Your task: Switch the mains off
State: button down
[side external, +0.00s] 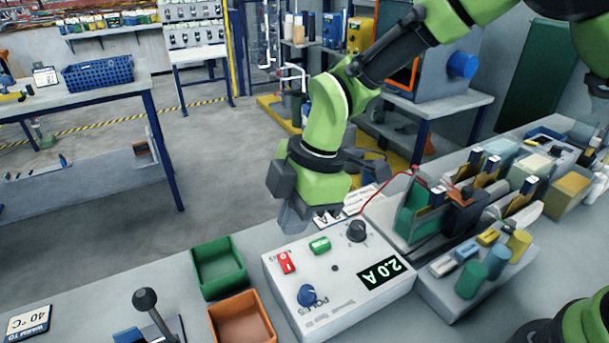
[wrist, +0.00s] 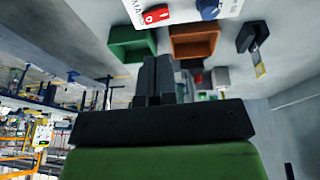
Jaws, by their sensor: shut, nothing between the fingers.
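The white power supply box (side external: 345,287) stands on the bench, its display reading 2.0 A. The red mains switch (side external: 286,262) is a rocker near the box's left edge; its label is partly readable. The switch also shows at the top of the wrist view (wrist: 157,15). I cannot tell its on or off position. A green button (side external: 320,245), a blue knob (side external: 306,295) and a black knob (side external: 357,231) share the panel. My gripper (side external: 292,222) is shut and empty, pointing down near the box's far edge, apart from the switch. Its fingers show in the wrist view (wrist: 158,75).
A green bin (side external: 203,284) and an orange bin (side external: 225,304) stand left of the box. A black-knobbed lever (side external: 146,300) is further left. A red cable (side external: 388,179) arches behind the box toward a rack with plates and several bottles on the right.

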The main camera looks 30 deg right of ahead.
notch_tip(320, 180, up, 7)
send_over(281, 257)
jog(key=s+d, duration=0.1)
jog(key=d, duration=0.3)
jog(key=shift+s+a+f, duration=0.15)
jog(key=shift+s, duration=0.05)
jog(key=shift+s, duration=0.1)
jog(key=shift+s, duration=0.1)
jog(key=x, duration=0.8)
jog(key=d+x, duration=0.1)
jog(key=x, duration=0.3)
jog(key=shift+w+a+f, duration=0.15)
jog(key=shift+w+f, duration=0.1)
jog(key=shift+f, duration=0.15)
jog(key=shift+w+f, duration=0.1)
jog(key=shift+f, duration=0.4)
